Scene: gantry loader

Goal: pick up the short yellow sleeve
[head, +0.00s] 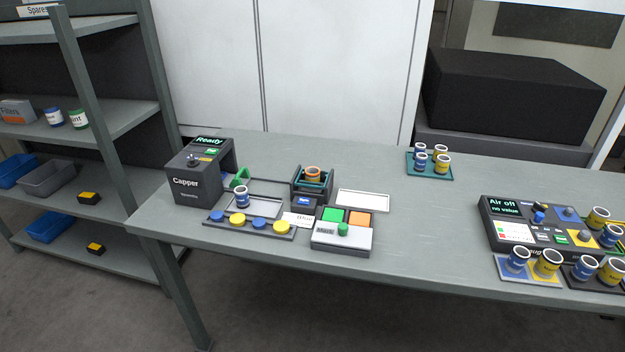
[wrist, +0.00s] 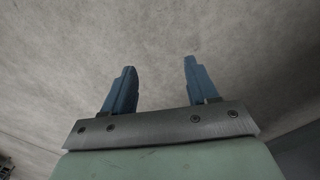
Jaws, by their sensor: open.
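Yellow sleeves with pale rims stand in several places on the bench. One yellow sleeve (head: 548,264) is on the yellow pad at the front right, and another yellow sleeve (head: 611,271) is on a dark tray to its right. A third yellow sleeve (head: 598,219) stands behind them at the right edge. More yellow sleeves (head: 442,164) share a teal tray (head: 432,177) with blue ones at the back. I cannot tell for sure which is the short one. My gripper (wrist: 160,67) is open and empty in the wrist view, facing a bare greyish surface; no sleeve shows there.
The Capper (head: 193,182) stands at the bench's left end, beside a tray of blue and yellow caps (head: 250,224). A button box (head: 341,238) is near the middle front. The "Air off" console (head: 510,232) is at right.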

